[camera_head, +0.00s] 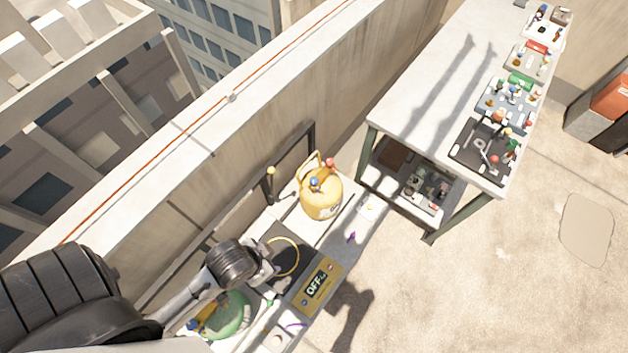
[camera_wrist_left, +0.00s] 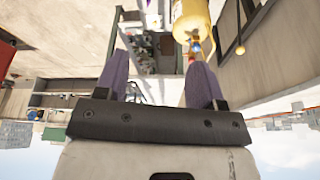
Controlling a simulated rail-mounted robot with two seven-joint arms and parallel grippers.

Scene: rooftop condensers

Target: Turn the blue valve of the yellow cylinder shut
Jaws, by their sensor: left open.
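The yellow cylinder (camera_head: 322,206) stands upright on the low bench in the head view. Its blue valve (camera_head: 314,184) is on the near side of its top, and a red valve (camera_head: 329,163) is on the far side. My left gripper (camera_head: 268,268) is below and left of the cylinder, apart from it. In the left wrist view the cylinder (camera_wrist_left: 190,20) appears at the top, with the blue valve (camera_wrist_left: 195,45) just beyond the right finger. The purple fingers of the left gripper (camera_wrist_left: 159,72) are apart with nothing between them. My right gripper is not in view.
A green cylinder (camera_head: 228,318) stands beside my left arm, partly hidden. A brass OFF plate (camera_head: 316,286) and a yellow ring (camera_head: 297,258) lie near the gripper. A dark frame (camera_head: 312,137) rises behind the yellow cylinder. A long table (camera_head: 425,80) with trays stands right.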

